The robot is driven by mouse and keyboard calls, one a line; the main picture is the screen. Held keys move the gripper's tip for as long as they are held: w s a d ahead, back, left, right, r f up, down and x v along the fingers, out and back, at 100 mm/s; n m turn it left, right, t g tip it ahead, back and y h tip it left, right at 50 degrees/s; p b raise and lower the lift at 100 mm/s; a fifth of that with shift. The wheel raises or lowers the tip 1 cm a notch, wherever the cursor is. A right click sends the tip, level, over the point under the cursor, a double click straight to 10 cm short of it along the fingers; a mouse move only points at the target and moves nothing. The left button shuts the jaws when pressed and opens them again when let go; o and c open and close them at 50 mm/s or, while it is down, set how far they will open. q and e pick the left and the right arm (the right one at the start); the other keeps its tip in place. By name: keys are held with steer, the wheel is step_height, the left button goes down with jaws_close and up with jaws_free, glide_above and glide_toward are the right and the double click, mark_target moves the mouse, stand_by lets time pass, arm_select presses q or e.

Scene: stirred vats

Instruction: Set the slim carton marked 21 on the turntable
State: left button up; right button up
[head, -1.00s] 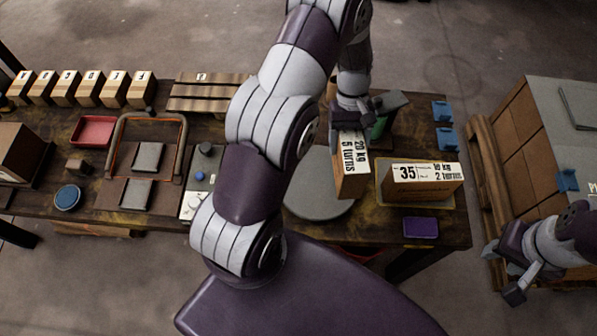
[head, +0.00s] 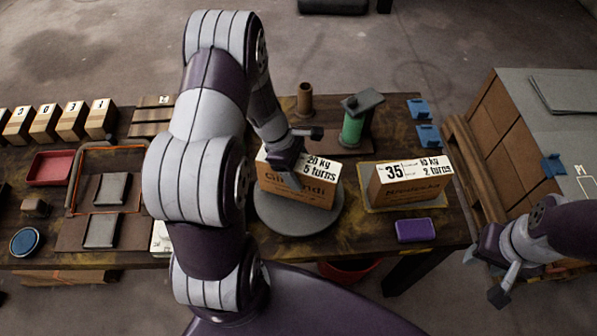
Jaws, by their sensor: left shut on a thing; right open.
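My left gripper (head: 285,158) is shut on the top edge of a carton (head: 300,188) whose label reads 20 kg, 5 turns. The gripper covers the left part of that label, so its number is hidden. The carton is upright over the round grey turntable (head: 292,224), within its rim. I cannot tell for sure whether its base touches the disc. A second carton marked 35 (head: 412,184), labelled 2 turns, stands on a yellow-edged mat right of the turntable. My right gripper (head: 484,277) is open and empty, off the table's right end.
A purple block (head: 416,230) lies in front of the carton marked 35. A green cylinder with a dark top (head: 352,128) and a brown cylinder (head: 304,98) stand behind the turntable. Blue clips (head: 428,136) lie at the right edge.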

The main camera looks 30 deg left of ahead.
arm_select(q)
steer(key=shift+w+f, duration=0.1)
steer(key=shift+f, duration=0.4)
steer(key=shift+f, duration=0.1)
steer(key=o, duration=1.6)
steer(key=v, duration=1.1)
steer(key=shift+r, duration=0.3)
steer(key=s+d+r+m+y, duration=0.1)
steer(key=s+d+m, duration=0.1)
steer(key=m, duration=0.4)
steer(key=s+d+r+m+y, duration=0.2)
steer(key=s+d+m, duration=0.1)
steer(key=m, duration=0.4)
steer(key=s+d+r+m+y, duration=0.1)
steer(key=s+d+m, duration=0.2)
steer(key=m, duration=0.4)
steer(key=shift+s+d+r+t+y, duration=0.15)
steer(key=shift+d+t+y, duration=0.15)
steer(key=shift+d, duration=0.5)
